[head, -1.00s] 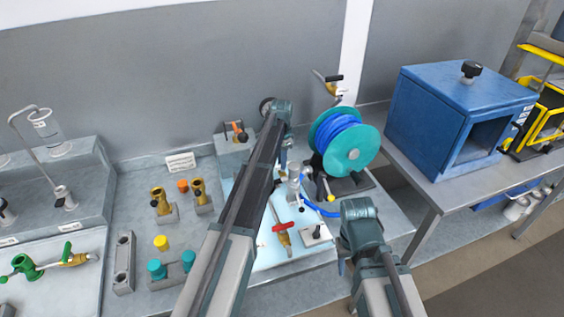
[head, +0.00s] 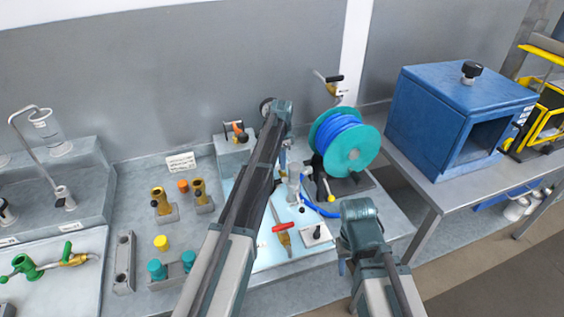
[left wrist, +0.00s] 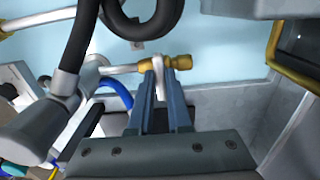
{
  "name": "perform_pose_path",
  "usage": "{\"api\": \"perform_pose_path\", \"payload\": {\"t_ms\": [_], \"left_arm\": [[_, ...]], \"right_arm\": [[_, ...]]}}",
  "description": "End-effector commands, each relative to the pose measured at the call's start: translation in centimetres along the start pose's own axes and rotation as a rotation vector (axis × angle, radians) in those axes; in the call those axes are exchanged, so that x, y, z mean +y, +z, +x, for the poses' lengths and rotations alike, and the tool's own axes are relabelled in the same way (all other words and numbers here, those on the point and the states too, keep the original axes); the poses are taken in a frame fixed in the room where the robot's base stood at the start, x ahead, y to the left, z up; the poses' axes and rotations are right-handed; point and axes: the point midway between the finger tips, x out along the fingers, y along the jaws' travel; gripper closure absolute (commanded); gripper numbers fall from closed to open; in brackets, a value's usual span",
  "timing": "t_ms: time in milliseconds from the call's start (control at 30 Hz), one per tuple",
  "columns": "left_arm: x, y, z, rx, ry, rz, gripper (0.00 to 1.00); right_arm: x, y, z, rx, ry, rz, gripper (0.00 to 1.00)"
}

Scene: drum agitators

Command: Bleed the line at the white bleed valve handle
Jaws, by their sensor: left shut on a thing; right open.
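The white bleed valve handle (left wrist: 160,92) shows in the left wrist view as a short pale lever between my left gripper's blue fingers. It meets a brass valve fitting (left wrist: 178,62) on a pale metal pipe. My left gripper (left wrist: 160,76) is shut on the handle. In the head view my left arm and wrist cover most of this spot, and the handle cannot be made out there. My right gripper (head: 342,268) is open and empty, low in front of the bench edge, apart from the valve.
A teal reel with blue hose (head: 354,152) stands right of my left gripper. A red-handled brass valve (head: 282,232) lies on the pale panel in front. A black hose (left wrist: 85,35) loops close to my left fingers. A blue box (head: 430,110) stands on the right table.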

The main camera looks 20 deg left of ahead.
Motion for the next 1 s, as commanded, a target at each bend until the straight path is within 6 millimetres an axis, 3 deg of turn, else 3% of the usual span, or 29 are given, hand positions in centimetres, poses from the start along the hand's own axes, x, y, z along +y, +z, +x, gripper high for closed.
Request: {"api": "perform_pose_path", "payload": {"t_ms": [33,200,667,1000], "left_arm": [[0.0,0.0,0.0,-0.001,0.0,0.002,0.8],[0.0,0.0,0.0,0.0,0.0,0.001,0.54],[0.0,0.0,-0.7,0.0,0.0,0.0,0.54],[0.0,0.0,-4.5,0.0,0.0,0.0,0.54]], "right_arm": [[0.0,0.0,0.0,0.0,0.0,0.0,0.55],[0.0,0.0,0.0,0.0,0.0,0.0,0.55],[0.1,0.0,-0.7,0.0,0.0,0.0,0.55],[0.4,0.3,-4.5,0.0,0.0,0.0,0.55]]}}
